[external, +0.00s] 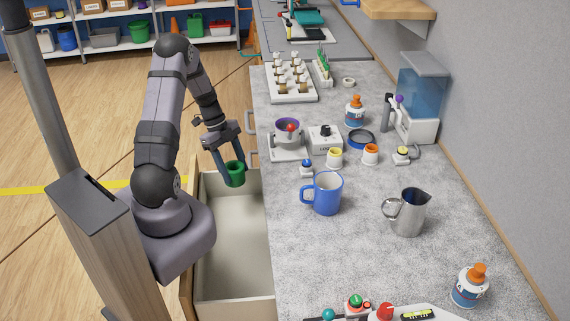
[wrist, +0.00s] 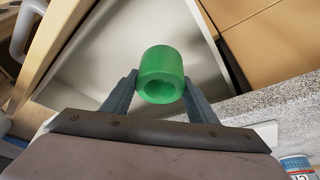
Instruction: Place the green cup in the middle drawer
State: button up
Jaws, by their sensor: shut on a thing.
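The green cup (external: 235,174) is held between the two fingers of my gripper (external: 229,158), which is shut on it. In the wrist view the green cup (wrist: 162,74) sits between the fingertips (wrist: 160,84), its opening facing the camera. An open drawer (external: 232,296) with a pale, empty-looking interior extends from the counter's left side. The cup is in the air over the far part of this drawer. The drawer interior (wrist: 120,45) also shows behind the cup in the wrist view. I cannot tell from these views which drawer of the stack it is.
The grey counter (external: 350,260) lies right of the drawer. A metal pitcher (external: 408,212) stands farther right. The space above the drawer is otherwise clear.

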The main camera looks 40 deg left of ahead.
notch_tip(320, 180, down, 12)
jog(key=b, duration=0.6)
jog(key=shift+f, duration=0.2)
jog(key=shift+w+d, duration=0.25)
jog(key=shift+d, duration=0.05)
jog(key=shift+w+d+r+p, duration=0.1)
jog(key=shift+w+d+p, duration=0.35)
jog(key=shift+w+d, duration=0.75)
jog(key=shift+f, duration=0.55)
jog(key=shift+a+f, duration=0.1)
jog(key=shift+f, duration=0.05)
jog(key=shift+f+b, duration=0.1)
jog(key=shift+b, duration=0.3)
